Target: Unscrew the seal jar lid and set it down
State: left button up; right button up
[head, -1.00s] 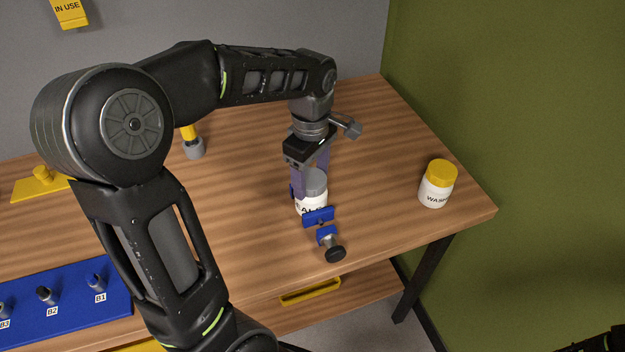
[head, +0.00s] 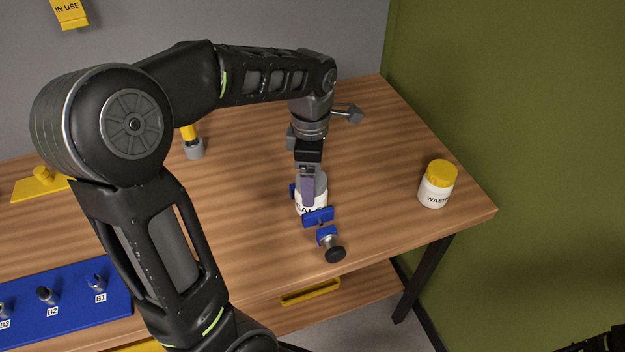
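The seal jar (head: 318,204) is white with dark lettering, partly hidden, and stands upright in a blue clamp (head: 319,217) near the table's front edge. Its grey lid (head: 321,182) is on top of the jar. My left gripper (head: 308,190) points down over the lid. One purple-grey finger crosses the near side of the lid and the jar's label; the other finger is hidden behind. Whether the fingers press on the lid cannot be seen. My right gripper is out of view.
A white jar with a yellow lid (head: 437,184) stands to the right, near the table's right edge. A blue rack (head: 70,310) with labelled pegs is at lower left. A yellow-handled tool (head: 192,147) and a yellow block (head: 42,185) are farther back. The wood between is clear.

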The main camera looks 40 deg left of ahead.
pick_arm(q)
jog(key=shift+r+p, duration=1.25)
jog(key=shift+r, duration=0.5)
